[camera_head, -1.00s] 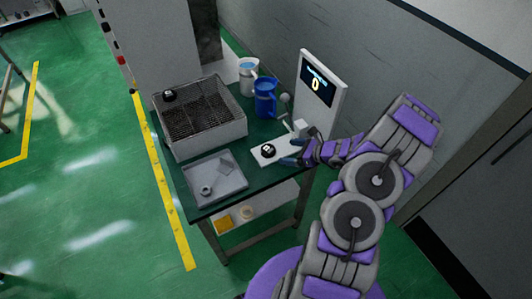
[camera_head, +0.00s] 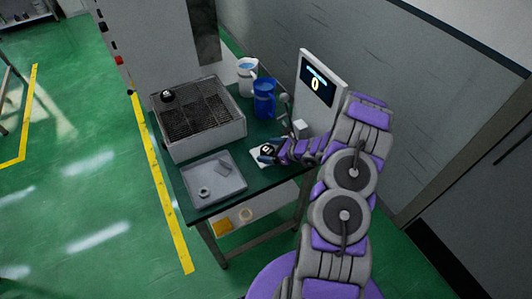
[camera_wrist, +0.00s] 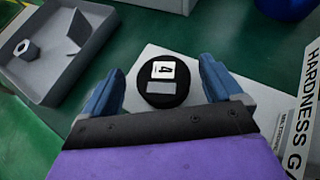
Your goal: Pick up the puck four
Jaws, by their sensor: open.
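The puck four (camera_wrist: 166,95) is a black round puck with a white label reading 4, lying on a light plate (camera_wrist: 250,88) in the wrist view. In the head view the puck (camera_head: 267,149) sits on the same plate, partly covered by my gripper. My gripper (camera_wrist: 160,85) is open, with one blue finger on each side of the puck. A gap shows between each finger and the puck. In the head view my gripper (camera_head: 269,154) is at the puck, and its fingers are hard to make out.
A grey tray (camera_head: 220,190) with a hex nut and a flat piece is left of the puck. A blue jug (camera_head: 264,98), a white jug (camera_head: 246,75) and an upright display panel (camera_head: 318,85) are close by.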

